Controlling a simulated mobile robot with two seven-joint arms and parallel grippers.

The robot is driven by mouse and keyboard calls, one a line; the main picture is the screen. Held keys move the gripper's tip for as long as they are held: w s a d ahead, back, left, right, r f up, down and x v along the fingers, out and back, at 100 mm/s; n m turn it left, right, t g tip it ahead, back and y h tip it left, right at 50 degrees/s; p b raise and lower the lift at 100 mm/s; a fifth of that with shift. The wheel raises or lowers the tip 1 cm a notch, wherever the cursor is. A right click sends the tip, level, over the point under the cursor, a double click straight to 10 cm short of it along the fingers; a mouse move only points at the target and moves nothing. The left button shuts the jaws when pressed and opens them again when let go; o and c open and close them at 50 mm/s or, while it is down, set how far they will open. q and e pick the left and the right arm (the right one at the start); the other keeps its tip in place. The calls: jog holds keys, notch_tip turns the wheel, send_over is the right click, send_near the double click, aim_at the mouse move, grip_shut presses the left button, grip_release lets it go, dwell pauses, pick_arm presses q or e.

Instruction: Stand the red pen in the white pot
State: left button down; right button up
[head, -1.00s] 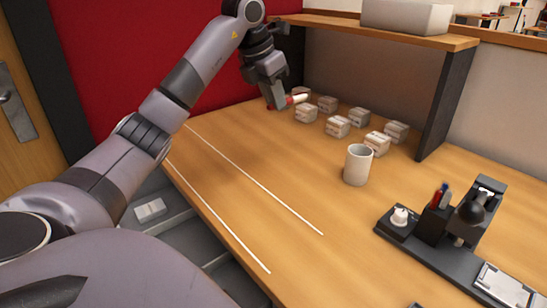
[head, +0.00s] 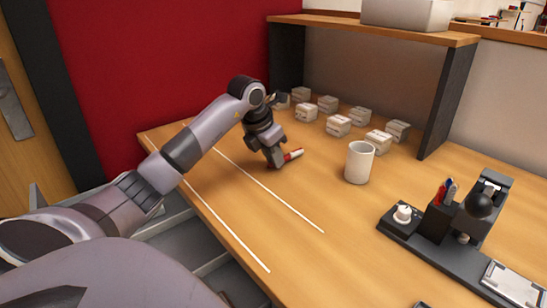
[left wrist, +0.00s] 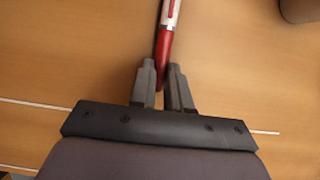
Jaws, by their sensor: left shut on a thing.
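My left gripper (head: 279,161) is shut on the red pen (head: 294,155), which has a red and a whitish part. The pen sticks out of the fingers to the right, low over the table, tilted well away from upright. In the left wrist view the pen (left wrist: 166,38) runs up from between the gripper fingers (left wrist: 162,72). The white pot (head: 359,163) stands upright on the table, to the right of the pen and apart from it. The inside of the pot is mostly hidden. My right gripper is out of view.
Several small white boxes (head: 338,126) stand behind the pot, under the wooden shelf (head: 375,30). A dark device (head: 465,210) with pens in a holder (head: 436,221) stands at the right. White lines (head: 262,190) mark the table. The front middle is clear.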

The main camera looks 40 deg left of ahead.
pick_arm(q)
jog(key=shift+f, duration=0.15)
jog(key=c, duration=1.5)
grip_release()
jog(key=shift+f, duration=0.1)
jog(key=o, duration=0.4)
